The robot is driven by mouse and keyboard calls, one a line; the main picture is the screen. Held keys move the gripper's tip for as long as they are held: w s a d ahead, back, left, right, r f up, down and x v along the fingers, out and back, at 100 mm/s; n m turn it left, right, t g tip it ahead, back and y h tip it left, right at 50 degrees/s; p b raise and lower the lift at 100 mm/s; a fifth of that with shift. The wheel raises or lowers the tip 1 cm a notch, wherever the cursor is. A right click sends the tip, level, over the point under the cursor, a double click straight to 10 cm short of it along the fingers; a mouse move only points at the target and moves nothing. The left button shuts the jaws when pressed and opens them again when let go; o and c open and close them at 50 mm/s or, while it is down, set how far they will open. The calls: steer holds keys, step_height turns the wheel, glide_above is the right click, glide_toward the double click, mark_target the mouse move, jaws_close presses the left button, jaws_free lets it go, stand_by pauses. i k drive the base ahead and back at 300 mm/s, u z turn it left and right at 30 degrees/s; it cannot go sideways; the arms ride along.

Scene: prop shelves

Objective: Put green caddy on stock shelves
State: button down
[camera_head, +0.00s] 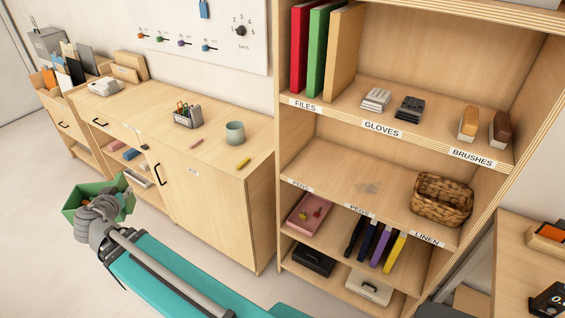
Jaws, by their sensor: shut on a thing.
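The green caddy (87,189) is at the left, in front of the low wooden cabinet and above the floor. My gripper (112,199) is shut on it, and my grey wrist hides part of the caddy's near side. The caddy's contents are hard to make out. The tall wooden stock shelves (345,178) stand at the right, well apart from the caddy. Their labels include FILES, GLOVES, BRUSHES, PENS, PEGS and LINEN.
The middle shelf is bare at its left and centre, except for a dark smudge; a wicker basket (441,199) stands at its right. Files, gloves and brushes fill parts of the shelf above. The cabinet top (165,103) holds a mug (235,133) and a pen holder (187,117).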

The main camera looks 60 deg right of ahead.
mark_target(316, 165)
steer(key=k, duration=0.95)
steer(key=z, duration=0.9)
